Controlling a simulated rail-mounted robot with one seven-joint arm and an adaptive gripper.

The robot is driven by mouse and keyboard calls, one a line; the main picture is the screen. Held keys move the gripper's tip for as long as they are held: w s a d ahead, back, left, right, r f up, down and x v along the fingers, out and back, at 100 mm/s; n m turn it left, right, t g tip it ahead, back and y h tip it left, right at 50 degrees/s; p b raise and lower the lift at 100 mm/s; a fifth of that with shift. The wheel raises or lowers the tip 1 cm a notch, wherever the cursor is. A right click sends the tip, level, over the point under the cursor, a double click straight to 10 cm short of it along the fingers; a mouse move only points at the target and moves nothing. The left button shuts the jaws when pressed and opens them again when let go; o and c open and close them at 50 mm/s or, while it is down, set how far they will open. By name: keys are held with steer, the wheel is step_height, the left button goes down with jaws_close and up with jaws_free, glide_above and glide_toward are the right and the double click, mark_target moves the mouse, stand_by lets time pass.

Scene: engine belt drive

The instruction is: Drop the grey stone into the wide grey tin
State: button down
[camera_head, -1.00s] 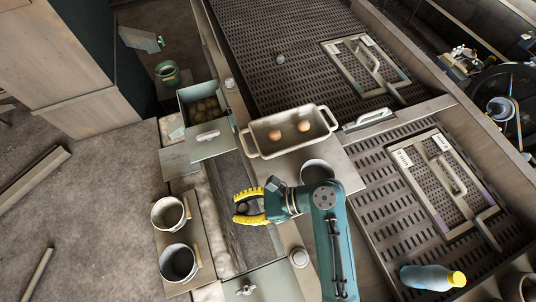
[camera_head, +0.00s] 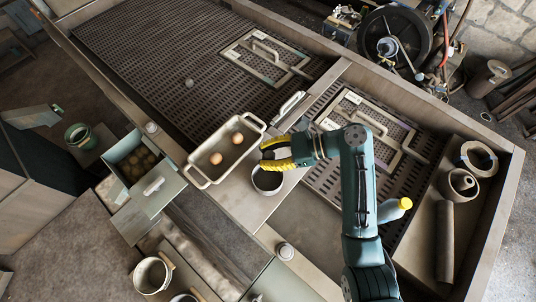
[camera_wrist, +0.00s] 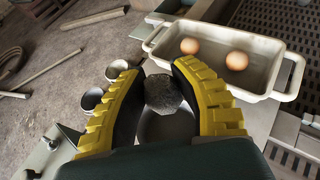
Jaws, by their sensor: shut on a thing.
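My gripper (camera_head: 267,154) is shut on a rough grey stone (camera_wrist: 162,92), which shows between the yellow-backed fingers in the wrist view. In the head view I cannot make out the stone. A round, open grey tin (camera_head: 267,183) stands on the light board just below the gripper in the head view. The stone appears above the tin.
A cream two-handled dish (camera_head: 207,155) with two eggs sits beside the tin. Two pails stand lower left, one (camera_head: 151,276) fully in view. A metal box (camera_head: 131,160) of round things is at left. A blue bottle (camera_head: 393,209) with a yellow cap lies partly behind my arm.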

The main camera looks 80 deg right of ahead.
step_height(320, 180, down, 4)
steer(key=b, duration=0.4)
steer(key=shift+r, duration=0.1)
steer(key=shift+r, duration=0.1)
steer(key=c, duration=0.8)
jaws_free()
steer(key=v, duration=1.2)
